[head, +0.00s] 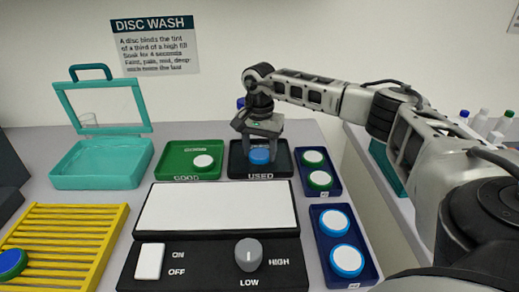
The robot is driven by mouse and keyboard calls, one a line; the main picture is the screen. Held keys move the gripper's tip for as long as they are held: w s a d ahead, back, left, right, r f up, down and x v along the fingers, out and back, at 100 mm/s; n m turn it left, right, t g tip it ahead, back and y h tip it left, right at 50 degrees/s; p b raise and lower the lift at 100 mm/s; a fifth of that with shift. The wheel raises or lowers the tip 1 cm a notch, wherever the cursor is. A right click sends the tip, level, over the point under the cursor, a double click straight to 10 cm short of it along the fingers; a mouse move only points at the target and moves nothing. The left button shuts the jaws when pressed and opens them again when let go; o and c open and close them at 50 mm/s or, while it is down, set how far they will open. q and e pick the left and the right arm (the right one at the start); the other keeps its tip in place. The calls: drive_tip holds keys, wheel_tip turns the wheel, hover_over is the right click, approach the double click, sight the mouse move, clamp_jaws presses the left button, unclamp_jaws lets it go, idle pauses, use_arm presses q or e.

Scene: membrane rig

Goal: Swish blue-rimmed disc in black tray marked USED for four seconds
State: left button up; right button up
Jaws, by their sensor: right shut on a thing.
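The black tray marked USED (238,171) stands at the back of the bench, right of the green tray. My right gripper (260,150) reaches down over this tray, fingers pointing down. It is shut on a blue disc (260,157), which shows low between the fingers, inside the tray outline. The fingers partly hide the disc, and I cannot tell whether it touches the tray floor. My left gripper is not in view.
A green tray marked GOOD (173,166) holds a green-rimmed disc (203,161). Dark blue holders hold green-rimmed discs (313,157) and blue-rimmed discs (346,260). A yellow rack (75,225), teal case (90,165) and control panel (205,260) with switch and knob stand nearby.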

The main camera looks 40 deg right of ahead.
sight(259, 154)
drive_tip(key=shift+r, duration=0.25)
wheel_tip(259, 154, up, 6)
drive_tip(key=p, duration=0.5)
drive_tip(key=shift+r, duration=1.05)
